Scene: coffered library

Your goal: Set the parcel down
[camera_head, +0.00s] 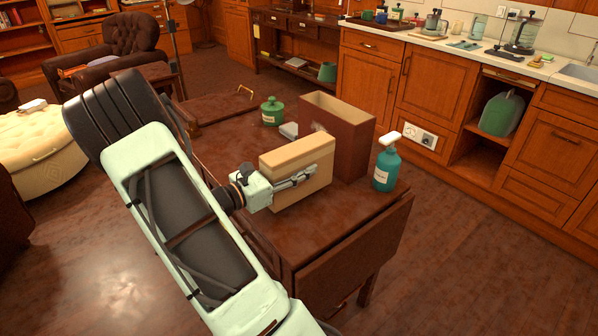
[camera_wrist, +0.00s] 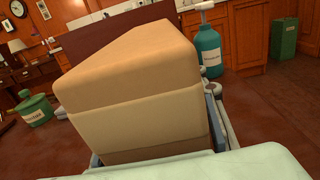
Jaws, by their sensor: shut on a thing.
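The parcel (camera_head: 298,168) is a tan box with a paler band around its middle. It is over the dark wooden drop-leaf table (camera_head: 249,229), in front of an open brown box. My gripper (camera_head: 290,182) is shut on the parcel, with a finger along its near side. In the wrist view the parcel (camera_wrist: 135,95) fills the middle, and a finger shows at its right edge. The parcel looks upright and low over the tabletop. I cannot tell whether its underside touches the table.
The open brown box (camera_head: 350,145) stands right behind the parcel. A teal pump bottle (camera_head: 386,168) is to its right, a green lidded jar (camera_head: 272,112) to its left, with a small grey item (camera_head: 289,130) between. The table's front right is bare. A kitchen counter (camera_head: 450,45) is behind.

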